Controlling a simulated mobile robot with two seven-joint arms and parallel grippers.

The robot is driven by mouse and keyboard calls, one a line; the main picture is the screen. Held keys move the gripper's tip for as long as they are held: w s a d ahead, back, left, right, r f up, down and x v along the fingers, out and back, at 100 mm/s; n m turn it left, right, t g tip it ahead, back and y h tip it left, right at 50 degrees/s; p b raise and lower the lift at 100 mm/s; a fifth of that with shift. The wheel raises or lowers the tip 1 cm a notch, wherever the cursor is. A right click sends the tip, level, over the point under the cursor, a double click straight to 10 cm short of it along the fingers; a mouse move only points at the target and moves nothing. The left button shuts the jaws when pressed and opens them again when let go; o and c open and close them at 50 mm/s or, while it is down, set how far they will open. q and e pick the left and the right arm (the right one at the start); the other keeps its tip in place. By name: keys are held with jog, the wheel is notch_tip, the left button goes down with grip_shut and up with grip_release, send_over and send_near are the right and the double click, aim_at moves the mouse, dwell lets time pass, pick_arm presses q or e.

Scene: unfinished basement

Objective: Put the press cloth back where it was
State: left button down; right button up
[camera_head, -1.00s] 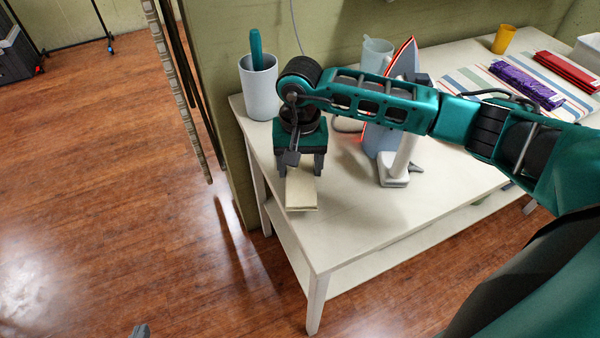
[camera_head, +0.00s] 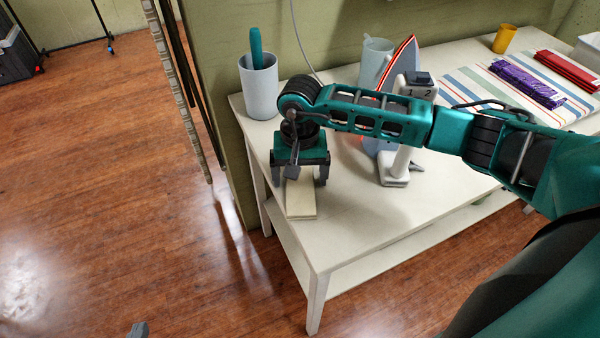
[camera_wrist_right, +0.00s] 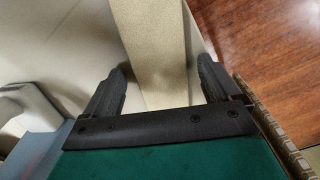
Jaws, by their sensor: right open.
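The press cloth is a folded beige cloth (camera_head: 301,200) lying flat near the left end of the white table. My right gripper (camera_head: 303,178) is over its back part, open, with one finger on each side and a gap to the cloth. In the right wrist view the cloth (camera_wrist_right: 158,45) runs between the two spread fingers (camera_wrist_right: 160,85). The gripper hides its back end. Only a small grey tip of my left gripper (camera_head: 139,330) shows at the bottom edge of the head view, so its jaws cannot be judged.
A grey cup (camera_head: 259,88) with a teal handle stands behind the gripper. An iron (camera_head: 394,65) stands upright beside a white switch post (camera_head: 400,165) under my right arm. A striped mat (camera_head: 470,85) with purple (camera_head: 527,83) and red (camera_head: 568,72) bundles lies right. The table front is clear.

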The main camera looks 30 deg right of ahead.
aim_at(300, 180)
jog(key=shift+r, duration=0.5)
notch_tip(300, 180, up, 11)
jog(key=shift+r, duration=0.15)
jog(key=shift+s, duration=0.1)
dwell(0.3)
